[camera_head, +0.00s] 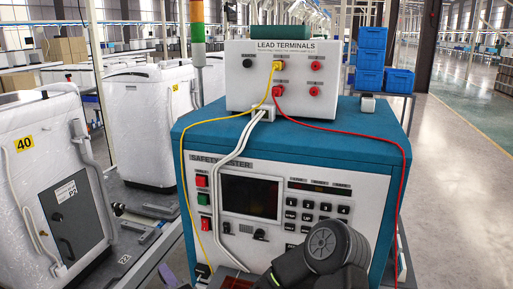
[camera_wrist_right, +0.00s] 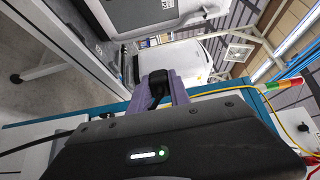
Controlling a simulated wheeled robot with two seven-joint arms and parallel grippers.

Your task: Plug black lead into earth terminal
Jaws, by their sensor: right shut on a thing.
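The lead terminals box (camera_head: 240,98) stands on top of the safety tester. It has a black terminal (camera_head: 247,62) at its upper left, a yellow plug (camera_head: 277,65) in the upper middle, a red plug (camera_head: 278,91) below that, and two red terminals on the right. The small labels are too blurred to tell which terminal is earth. My right gripper (camera_wrist_right: 165,88) is shut on a black plug (camera_wrist_right: 157,82) between its purple fingers in the wrist view. It is low, in front of the tester and away from the box. My left gripper does not show.
The safety tester (camera_head: 265,225) has a teal top (camera_head: 365,118) and a button panel. Yellow, white and red leads hang over its front. White washing machines (camera_head: 150,100) stand at left, blue crates (camera_head: 370,60) behind. Open floor lies at right.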

